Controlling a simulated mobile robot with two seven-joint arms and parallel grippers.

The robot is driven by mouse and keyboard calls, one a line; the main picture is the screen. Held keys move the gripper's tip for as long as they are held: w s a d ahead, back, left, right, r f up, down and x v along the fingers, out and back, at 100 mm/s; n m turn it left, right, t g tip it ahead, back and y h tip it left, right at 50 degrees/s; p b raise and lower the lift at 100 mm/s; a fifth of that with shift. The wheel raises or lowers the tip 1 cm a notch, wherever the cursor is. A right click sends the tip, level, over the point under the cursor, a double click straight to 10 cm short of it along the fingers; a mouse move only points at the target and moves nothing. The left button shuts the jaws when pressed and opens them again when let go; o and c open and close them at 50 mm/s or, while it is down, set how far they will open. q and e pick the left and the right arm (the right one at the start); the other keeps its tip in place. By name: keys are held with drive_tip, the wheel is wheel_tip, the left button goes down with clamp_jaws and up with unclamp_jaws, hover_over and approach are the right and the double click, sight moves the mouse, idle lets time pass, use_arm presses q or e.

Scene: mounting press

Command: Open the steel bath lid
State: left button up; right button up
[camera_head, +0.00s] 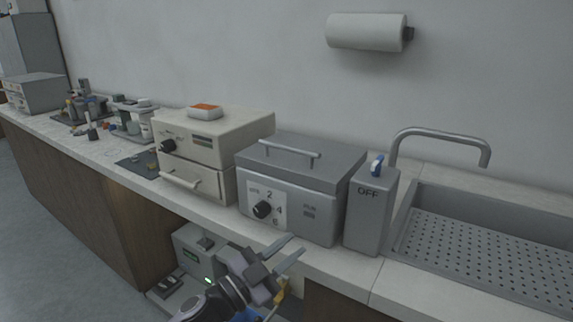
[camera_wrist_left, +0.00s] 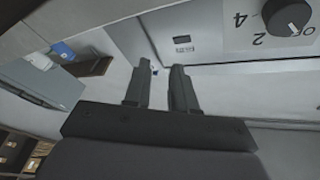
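The steel bath (camera_head: 290,196) is a grey box on the counter with a dial and numbers on its front. Its lid (camera_head: 322,160) lies shut on top, with a bar handle (camera_head: 289,149) along it. My left gripper (camera_head: 285,250) is in front of and below the bath, near the counter edge, with its fingers apart and nothing between them. In the left wrist view its two fingers (camera_wrist_left: 161,88) point towards the bath's front (camera_wrist_left: 210,35), whose dial (camera_wrist_left: 288,17) shows at the upper right. The lid and handle are not clear in that view. My right gripper does not show.
A grey box marked OFF (camera_head: 369,212) with a blue switch stands close right of the bath. A beige oven-like unit (camera_head: 207,150) stands close on the left. A sink (camera_head: 480,250) with a curved tap (camera_head: 440,134) is at the right. Space above the lid is clear.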

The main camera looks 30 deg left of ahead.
use_arm(q)
drive_tip(key=w+a+r+m+g+h+b, duration=0.1)
drive_tip(key=w+r+m+g+b, duration=0.1)
drive_tip(key=r+m, duration=0.2)
drive_tip(key=w+a+r+m+g+h+b, duration=0.1)
drive_tip(key=w+a+r+m+g+b, duration=0.1)
drive_tip(key=r+m+b, duration=0.1)
drive_tip(key=w+a+r+m+g+h+b, duration=0.1)
drive_tip(key=w+r+m+g+b, duration=0.1)
drive_tip(key=r+m, duration=0.3)
drive_tip(key=shift+w+a+m+b, duration=0.15)
drive_tip(key=shift+m+b, duration=0.25)
drive_tip(key=shift+m, duration=0.2)
drive_tip(key=n+t+y+b, duration=0.1)
drive_tip(key=n+y+b, duration=0.1)
drive_tip(key=y, duration=0.2)
approach(283, 148)
drive_tip(key=r+x, duration=0.1)
drive_tip(key=x, duration=0.3)
drive_tip(key=shift+w+f, duration=0.3)
drive_tip(key=shift+f, duration=0.25)
drive_tip(key=shift+p+x, duration=0.35)
drive_tip(key=shift+x, duration=2.8)
drive_tip(key=shift+s, duration=0.1)
clamp_jaws()
